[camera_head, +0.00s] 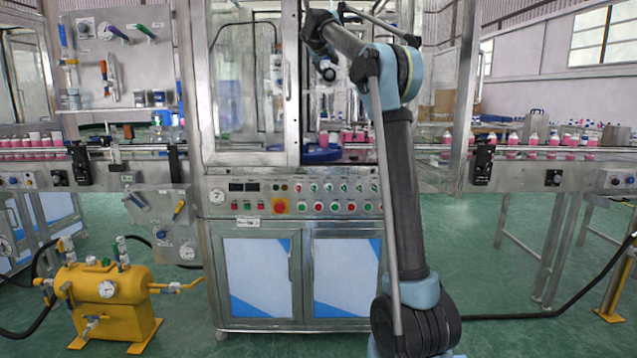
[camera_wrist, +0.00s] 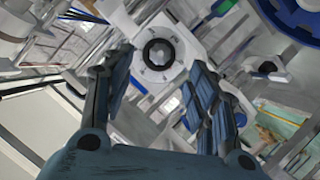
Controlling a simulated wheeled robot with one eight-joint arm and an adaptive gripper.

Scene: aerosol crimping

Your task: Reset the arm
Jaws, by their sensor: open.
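My arm stands in front of the crimping machine (camera_head: 250,180) in the head view, its lower links upright and its upper part reaching toward the machine's upper opening. My gripper (camera_wrist: 155,75) shows in the wrist view with its two fingers spread apart and nothing between them. Beyond the fingertips is a white block with a dark round centre (camera_wrist: 158,52). It appears apart from the fingers, though the exact distance cannot be told. In the head view my gripper is small and hard to make out near the machine's frame.
A control panel (camera_head: 300,194) with buttons spans the machine front. Conveyors with pink bottles (camera_head: 352,137) run to both sides. A yellow tank (camera_head: 107,290) stands at lower left. A blue round part (camera_wrist: 290,18) is at upper right in the wrist view.

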